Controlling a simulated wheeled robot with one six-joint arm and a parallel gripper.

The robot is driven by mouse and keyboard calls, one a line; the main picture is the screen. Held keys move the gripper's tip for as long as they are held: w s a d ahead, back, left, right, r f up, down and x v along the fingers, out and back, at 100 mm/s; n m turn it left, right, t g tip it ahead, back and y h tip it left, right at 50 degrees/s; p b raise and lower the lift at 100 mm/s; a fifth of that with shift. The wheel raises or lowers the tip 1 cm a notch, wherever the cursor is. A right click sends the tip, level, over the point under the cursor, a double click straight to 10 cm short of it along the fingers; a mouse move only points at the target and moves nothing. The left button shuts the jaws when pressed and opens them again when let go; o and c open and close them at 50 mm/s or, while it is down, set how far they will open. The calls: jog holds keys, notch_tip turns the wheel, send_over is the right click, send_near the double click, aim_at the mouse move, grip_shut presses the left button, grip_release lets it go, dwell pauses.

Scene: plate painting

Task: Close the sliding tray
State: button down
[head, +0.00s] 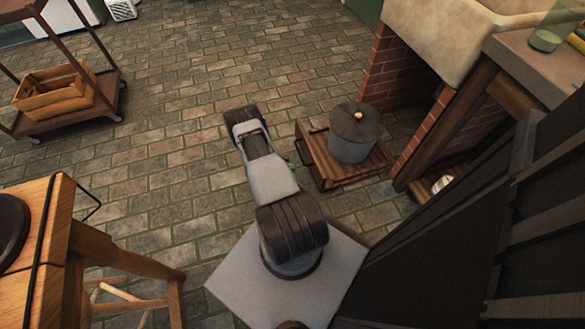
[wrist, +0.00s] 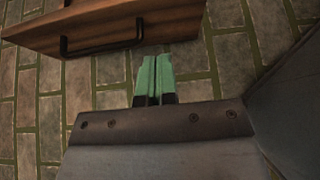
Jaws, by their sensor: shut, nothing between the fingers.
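The sliding tray (head: 328,172) is a low wooden tray pulled out over the floor from beneath the sink unit. A grey lidded pot (head: 352,140) stands upright on it. In the wrist view the tray's wooden front (wrist: 110,28) crosses the top, with a black bar handle (wrist: 100,48) on it. My gripper (wrist: 154,72) has green fingers that are shut together and empty. In the head view my arm mostly hides the fingers.
A brick-sided sink unit (head: 400,60) stands behind the tray. A wooden cart with a crate (head: 55,92) is at the far left. A wooden table (head: 30,200) and stool are at the left front. The paved floor (head: 200,80) between is clear.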

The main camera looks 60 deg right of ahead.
aim_at(317, 167)
jog(key=b+x, duration=0.1)
jog(key=x, duration=0.5)
jog(key=r+b+x, duration=0.1)
jog(key=x, duration=0.2)
jog(key=shift+s+d+f+b, duration=0.15)
jog(key=shift+s+d+b, duration=0.2)
jog(key=shift+s, duration=0.1)
jog(key=shift+s+d, duration=0.45)
jog(key=shift+d, duration=0.15)
jog(key=shift+d, duration=0.1)
